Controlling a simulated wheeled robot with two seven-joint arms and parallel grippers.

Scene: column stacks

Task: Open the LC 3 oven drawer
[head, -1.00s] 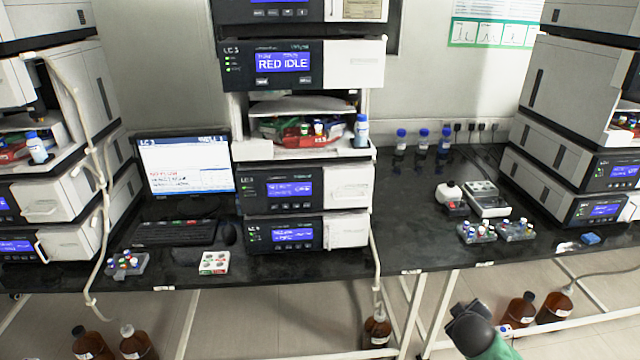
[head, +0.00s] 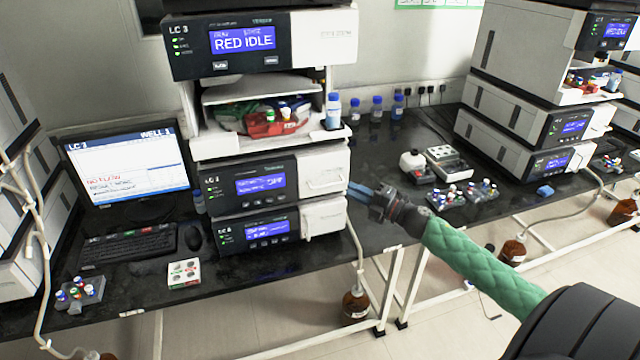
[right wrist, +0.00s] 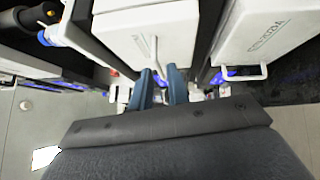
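The LC 3 stack (head: 258,117) stands at the centre-left in the head view. Its lower two modules each have a white drawer front with a handle: an upper one (head: 322,166) and a lower one (head: 324,219). Both look closed; I cannot read which is labelled oven. My right gripper (head: 350,191) is just right of the upper front, its blue fingers pointing towards the stack. In the right wrist view the fingers (right wrist: 160,80) are apart and empty, with two white fronts beyond: a left one (right wrist: 125,35) and a right one (right wrist: 257,32). My left gripper is out of view.
A monitor (head: 128,168) and keyboard (head: 128,244) stand left of the stack. A small white box (head: 184,273) lies near the bench edge. Vial racks (head: 455,197) and another stack (head: 520,125) stand to the right. A tube runs down beside the stack.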

